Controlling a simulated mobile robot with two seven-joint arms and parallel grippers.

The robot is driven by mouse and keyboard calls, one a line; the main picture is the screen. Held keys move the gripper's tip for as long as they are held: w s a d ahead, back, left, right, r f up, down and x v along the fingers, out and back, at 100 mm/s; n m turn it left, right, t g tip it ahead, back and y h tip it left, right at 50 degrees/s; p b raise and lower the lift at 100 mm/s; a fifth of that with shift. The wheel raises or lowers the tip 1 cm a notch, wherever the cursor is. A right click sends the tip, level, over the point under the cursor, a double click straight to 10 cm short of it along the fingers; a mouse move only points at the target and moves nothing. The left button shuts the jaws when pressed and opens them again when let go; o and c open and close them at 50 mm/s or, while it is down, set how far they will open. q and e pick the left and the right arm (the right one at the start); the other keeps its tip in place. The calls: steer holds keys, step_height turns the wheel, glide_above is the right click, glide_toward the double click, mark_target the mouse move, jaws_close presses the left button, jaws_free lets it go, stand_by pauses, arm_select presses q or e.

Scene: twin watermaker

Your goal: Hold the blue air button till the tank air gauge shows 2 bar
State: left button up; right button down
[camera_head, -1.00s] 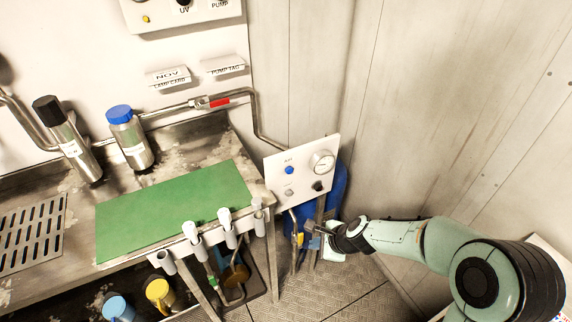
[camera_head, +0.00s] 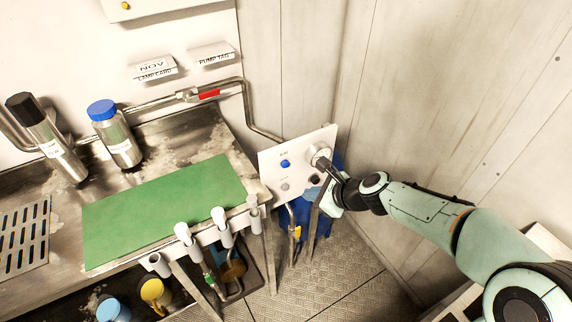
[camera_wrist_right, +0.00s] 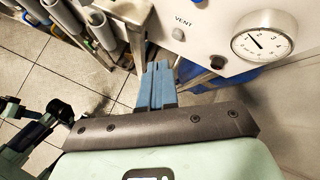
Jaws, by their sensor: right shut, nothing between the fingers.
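A white panel (camera_head: 270,184) stands beyond the bench's right end. It carries the blue air button (camera_head: 285,164), a grey button (camera_head: 285,187) below it, and the round gauge (camera_head: 319,152) at upper right. In the right wrist view the gauge (camera_wrist_right: 264,36) is clear. Its needle points to the upper left; I cannot read the exact value. My right gripper (camera_head: 313,181) is shut and empty, just before the panel's lower right, apart from the blue button. My left gripper is not in view.
A black knob (camera_wrist_right: 217,62) sits low on the panel, close to the right fingers. A blue tank (camera_head: 325,219) stands behind the panel. White pipe ends (camera_head: 220,216) line the front edge of the bench with the green mat (camera_head: 165,210). Walls close the corner.

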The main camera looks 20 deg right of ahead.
mark_target(285, 164)
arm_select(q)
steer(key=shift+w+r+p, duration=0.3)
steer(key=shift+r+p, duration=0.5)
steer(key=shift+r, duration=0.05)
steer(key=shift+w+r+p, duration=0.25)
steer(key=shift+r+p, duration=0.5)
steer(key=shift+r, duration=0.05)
arm_select(e)
steer(key=w, duration=0.8)
steer(key=shift+a, duration=0.35)
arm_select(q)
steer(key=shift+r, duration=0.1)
arm_select(e)
steer(key=shift+w, duration=0.15)
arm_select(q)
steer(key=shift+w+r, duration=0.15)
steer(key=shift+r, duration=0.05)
arm_select(e)
steer(key=shift+w, duration=0.35)
arm_select(q)
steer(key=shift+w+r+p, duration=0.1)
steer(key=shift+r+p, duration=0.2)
steer(key=shift+p, duration=0.25)
arm_select(e)
steer(key=shift+w, duration=0.4)
stand_by(3.4)
